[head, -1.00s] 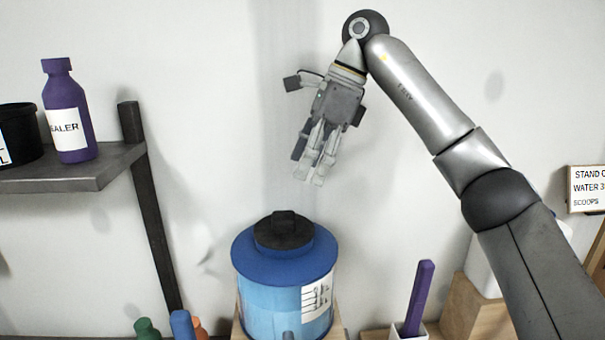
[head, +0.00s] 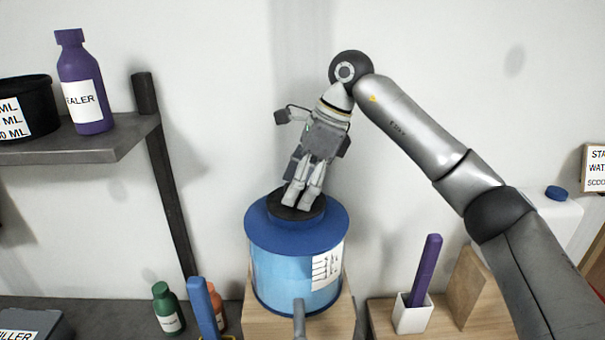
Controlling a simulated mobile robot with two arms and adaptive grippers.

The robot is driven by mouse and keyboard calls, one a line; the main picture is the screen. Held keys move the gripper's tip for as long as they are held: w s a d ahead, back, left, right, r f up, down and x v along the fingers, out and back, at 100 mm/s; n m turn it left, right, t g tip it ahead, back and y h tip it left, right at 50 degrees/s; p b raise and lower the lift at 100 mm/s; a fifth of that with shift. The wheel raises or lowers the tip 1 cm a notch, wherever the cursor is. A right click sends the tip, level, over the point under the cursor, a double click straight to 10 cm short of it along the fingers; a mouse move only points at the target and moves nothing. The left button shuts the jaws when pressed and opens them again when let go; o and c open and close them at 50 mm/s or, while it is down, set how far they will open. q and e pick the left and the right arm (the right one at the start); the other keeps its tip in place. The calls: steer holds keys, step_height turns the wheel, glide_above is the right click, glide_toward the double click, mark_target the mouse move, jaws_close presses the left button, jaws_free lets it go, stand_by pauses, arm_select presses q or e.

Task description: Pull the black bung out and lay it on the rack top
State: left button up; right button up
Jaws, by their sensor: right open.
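The black bung (head: 282,208) sits in the blue lid of the blue tank (head: 268,235), which stands on a wooden block. My right gripper (head: 295,202) points down over the bung, its fingertips at the bung's top and hiding its raised grip. The fingers are open; whether they touch the bung I cannot tell. The rack top (head: 85,152) is a grey shelf at the left, with a purple sealer bottle (head: 82,85) and a black tub (head: 28,100) on it. My left gripper is not in view.
A dark rack post (head: 165,180) stands between shelf and tank. Green (head: 167,308) and orange bottles and a blue upright tool (head: 203,308) stand at the lower left. A white cup (head: 412,312) holds a purple stick at the right. The shelf's front right part is bare.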

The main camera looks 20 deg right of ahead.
steer(key=shift+w, duration=0.1)
steer(key=c, duration=1.2)
steer(key=shift+r+p, duration=1.5)
steer(key=shift+r, duration=0.25)
steer(key=shift+r+p, duration=1.7)
steer(key=shift+r, duration=0.35)
steer(key=shift+f, duration=0.1)
